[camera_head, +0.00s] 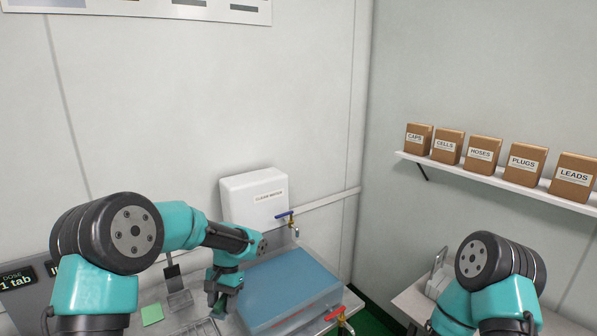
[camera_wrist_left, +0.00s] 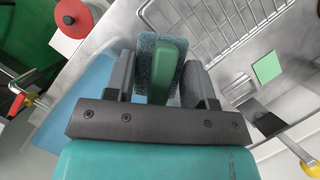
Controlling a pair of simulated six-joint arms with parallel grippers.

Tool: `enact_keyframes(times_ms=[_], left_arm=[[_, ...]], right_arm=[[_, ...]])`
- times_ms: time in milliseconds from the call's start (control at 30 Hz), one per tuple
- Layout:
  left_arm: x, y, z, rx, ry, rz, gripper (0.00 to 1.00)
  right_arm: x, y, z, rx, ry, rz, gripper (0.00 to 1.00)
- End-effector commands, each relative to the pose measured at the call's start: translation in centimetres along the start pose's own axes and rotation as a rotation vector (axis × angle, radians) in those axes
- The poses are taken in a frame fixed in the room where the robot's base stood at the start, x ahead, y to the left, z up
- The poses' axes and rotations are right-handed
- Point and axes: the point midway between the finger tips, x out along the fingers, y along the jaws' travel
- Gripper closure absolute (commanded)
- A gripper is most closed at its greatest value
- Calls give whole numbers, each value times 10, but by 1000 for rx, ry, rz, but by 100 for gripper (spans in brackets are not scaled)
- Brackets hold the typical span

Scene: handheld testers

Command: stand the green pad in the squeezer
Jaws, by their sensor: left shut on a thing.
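My left gripper (camera_head: 217,305) points down over the counter beside the blue basin. In the left wrist view its two fingers (camera_wrist_left: 160,85) are shut on a pad with a green grip (camera_wrist_left: 162,72) and a blue-grey rough body (camera_wrist_left: 158,45). In the head view the held pad is mostly hidden by the gripper. A metal piece with a dark plate, possibly the squeezer, stands on the counter left of the gripper (camera_head: 179,298); it also shows in the left wrist view (camera_wrist_left: 250,107), apart from the held pad. My right gripper is out of view.
A flat green square (camera_head: 152,315) lies on the counter; a wire rack (camera_wrist_left: 215,35) is near the held pad. The blue basin (camera_head: 285,290) lies to the right, with a blue-handled tap (camera_head: 287,215) behind. A white box (camera_head: 254,198) stands at the wall.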

Motion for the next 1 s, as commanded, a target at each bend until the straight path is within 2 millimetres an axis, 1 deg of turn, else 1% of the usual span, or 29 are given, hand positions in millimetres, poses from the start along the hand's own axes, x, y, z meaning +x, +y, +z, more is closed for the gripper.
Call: enact_keyframes(times_ms=[267, 367, 467, 567, 767, 800, 1000], left_arm=[[0, -1, 0, -1, 0, 1, 77], [2, -6, 1, -12, 0, 7, 77], [6, -19, 3, -40, 0, 22, 77], [13, -41, 7, -89, 0, 47, 77], [35, -103, 23, -231, 1, 115, 77], [40, -116, 27, -262, 1, 129, 77], [66, -178, 54, -417, 1, 197, 77]], right_arm=[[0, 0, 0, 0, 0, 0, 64], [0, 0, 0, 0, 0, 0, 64], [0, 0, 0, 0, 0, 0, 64], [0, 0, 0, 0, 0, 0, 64], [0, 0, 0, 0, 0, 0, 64], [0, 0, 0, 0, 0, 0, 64], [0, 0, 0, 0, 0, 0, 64]])
